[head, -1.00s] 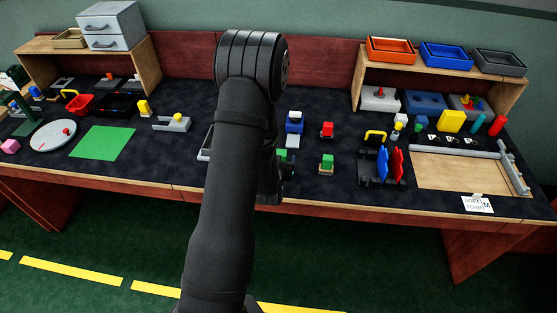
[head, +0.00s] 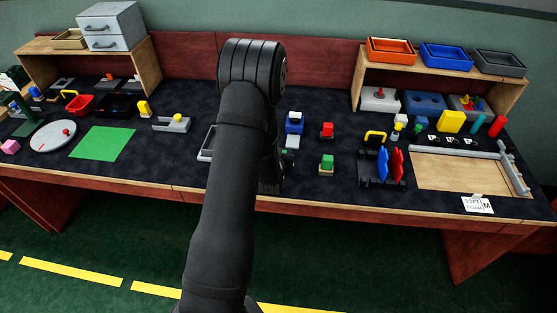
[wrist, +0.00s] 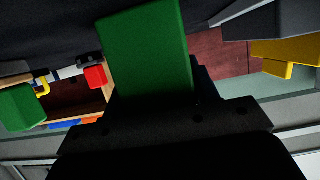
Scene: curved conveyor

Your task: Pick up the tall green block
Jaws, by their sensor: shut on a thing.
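A large green block (wrist: 148,50), seen close up in the wrist view, stands between the dark jaws of my gripper (wrist: 155,98). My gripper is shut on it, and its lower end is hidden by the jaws. In the head view my own arm covers the gripper and the held block. Another, smaller green block (head: 327,161) sits on a light base on the table, right of my arm.
A blue-and-white block (head: 294,123) and a red block (head: 327,130) stand right of my arm. A rack with blue and red plates (head: 383,168) is further right. A flat green mat (head: 102,143) lies on the left.

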